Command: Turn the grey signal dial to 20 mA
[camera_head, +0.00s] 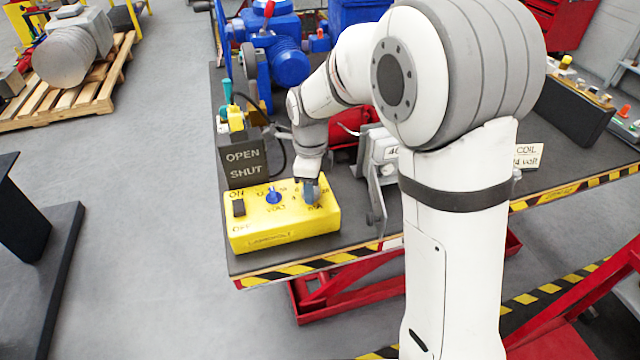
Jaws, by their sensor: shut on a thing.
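A yellow control box (285,228) sits near the front left corner of the grey bench. On its top are a dark ON switch (238,207) at the left and a blue knob (272,197) in the middle. My gripper (311,190) points down at the right part of the box and is shut on the grey signal dial (312,197). The gripper covers much of the dial, so its pointer cannot be read. Small scale numbers show around it, too small to read surely.
A dark OPEN/SHUT sign block (245,163) stands just behind the box. A grey device (378,160) stands close to its right. Blue valve machinery (275,60) is at the back. The bench edge has yellow-black stripes (290,268).

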